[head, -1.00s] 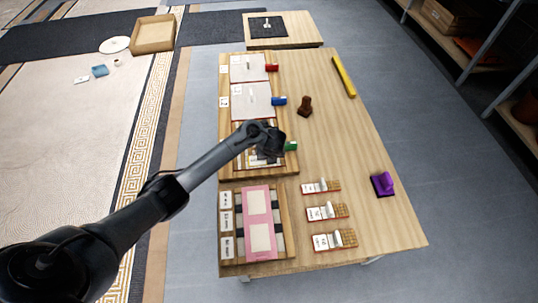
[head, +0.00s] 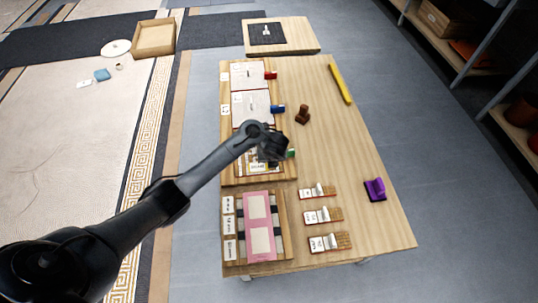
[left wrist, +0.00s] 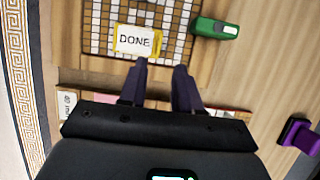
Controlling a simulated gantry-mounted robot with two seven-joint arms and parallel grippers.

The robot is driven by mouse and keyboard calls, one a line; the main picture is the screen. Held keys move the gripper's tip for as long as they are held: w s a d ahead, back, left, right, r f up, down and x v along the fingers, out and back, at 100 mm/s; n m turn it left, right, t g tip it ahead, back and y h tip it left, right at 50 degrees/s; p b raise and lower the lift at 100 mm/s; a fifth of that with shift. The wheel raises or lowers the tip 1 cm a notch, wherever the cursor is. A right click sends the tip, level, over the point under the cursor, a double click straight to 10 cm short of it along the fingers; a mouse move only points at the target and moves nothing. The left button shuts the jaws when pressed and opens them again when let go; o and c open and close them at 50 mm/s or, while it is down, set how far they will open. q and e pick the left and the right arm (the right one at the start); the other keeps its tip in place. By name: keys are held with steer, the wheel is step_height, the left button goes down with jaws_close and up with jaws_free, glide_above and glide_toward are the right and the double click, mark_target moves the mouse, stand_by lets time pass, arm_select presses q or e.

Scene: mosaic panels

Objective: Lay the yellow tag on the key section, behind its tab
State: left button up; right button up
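The yellow-edged tag (left wrist: 137,40), reading DONE, lies on the brown-and-white tiled section (left wrist: 120,15) in the left wrist view. The section's green tab (left wrist: 215,28) is to the right of the tag, with a gap between them. In the head view the green tab (head: 291,153) shows beside my left gripper (head: 271,152), which hides much of this section. In the left wrist view the fingers of my left gripper (left wrist: 161,66) are apart, with nothing visible between them. The left fingertip is at the tag's lower edge; I cannot tell whether it touches. My right gripper is not in view.
Sections with a red tab (head: 271,76) and a blue tab (head: 278,109) lie farther back under white sheets. A pink panel (head: 259,225), several small tiled pieces (head: 322,215), a purple block (head: 375,189), a brown stamp-like piece (head: 302,114) and a yellow bar (head: 341,83) are on the table.

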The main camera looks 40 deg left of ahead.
arm_select(q)
steer(key=s+d+n+t+h+p, duration=0.1)
steer(key=s+d+n+h+p, duration=0.1)
steer(key=s+d+n, duration=1.1)
steer(key=s+r+n, duration=0.4)
steer(key=s+n, duration=0.2)
steer(key=s, duration=0.2)
steer(key=s+r+n+h, duration=0.1)
steer(key=s+r+n, duration=0.3)
steer(key=s+n, duration=0.2)
steer(key=s, duration=0.2)
steer(key=shift+s+a+r+h, duration=0.2)
steer(key=shift+s+a+h, duration=0.05)
steer(key=shift+s+h, duration=0.05)
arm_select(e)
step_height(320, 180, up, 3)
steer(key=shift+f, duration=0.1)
